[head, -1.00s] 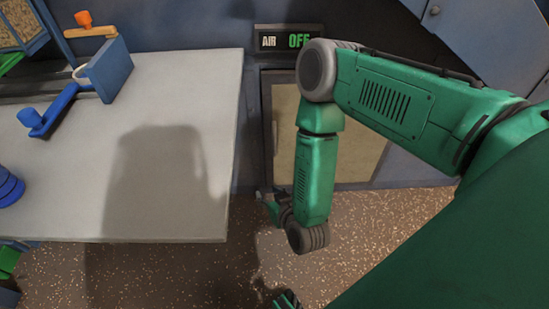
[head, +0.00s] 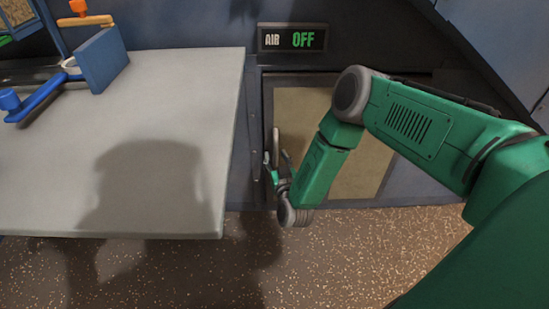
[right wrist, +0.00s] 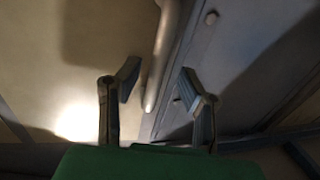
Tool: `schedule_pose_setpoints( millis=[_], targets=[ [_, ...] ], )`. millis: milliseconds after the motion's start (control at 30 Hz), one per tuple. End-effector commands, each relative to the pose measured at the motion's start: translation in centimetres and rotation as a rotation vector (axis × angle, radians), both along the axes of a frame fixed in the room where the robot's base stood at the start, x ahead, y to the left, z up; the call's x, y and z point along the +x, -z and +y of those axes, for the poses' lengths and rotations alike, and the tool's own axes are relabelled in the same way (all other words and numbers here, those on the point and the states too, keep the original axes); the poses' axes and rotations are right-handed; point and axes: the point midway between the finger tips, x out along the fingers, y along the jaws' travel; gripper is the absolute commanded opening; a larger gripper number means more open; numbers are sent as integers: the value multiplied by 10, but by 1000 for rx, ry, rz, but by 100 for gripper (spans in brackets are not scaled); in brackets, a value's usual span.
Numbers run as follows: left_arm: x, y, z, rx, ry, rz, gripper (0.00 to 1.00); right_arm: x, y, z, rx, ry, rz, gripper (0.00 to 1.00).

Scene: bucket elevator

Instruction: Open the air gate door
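The air gate door (head: 360,165) is a beige panel in a dark frame, under a sign (head: 292,39) reading "AIR OFF". It looks shut. A pale upright handle (head: 276,145) is at its left edge. My right gripper (head: 276,168) is at the lower part of this handle, partly hidden by my wrist. In the right wrist view my right gripper (right wrist: 158,85) is open, and the handle (right wrist: 161,55) runs down between its fingers without visible contact with either. My left gripper is not in view.
A grey table (head: 120,140) fills the left, its right edge close to the door. A blue bracket with an orange knob (head: 79,7) stands at its back. The speckled floor (head: 350,255) below the door is clear.

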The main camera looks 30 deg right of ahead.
Motion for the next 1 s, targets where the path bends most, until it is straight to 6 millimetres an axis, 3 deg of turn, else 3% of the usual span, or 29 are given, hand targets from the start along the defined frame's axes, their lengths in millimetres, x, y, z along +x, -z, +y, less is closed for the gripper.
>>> schedule_pose_setpoints(
  millis=[200,500,600,1000],
  targets=[
    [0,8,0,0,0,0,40,17,1,-7,1,1,1,34],
    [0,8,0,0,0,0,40,19,-1,-6,-1,0,0,34],
    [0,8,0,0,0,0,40,19,-1,-7,-1,0,1,0],
    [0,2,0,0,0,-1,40,12,-1,-2,-1,-30,4,0]
  ],
)
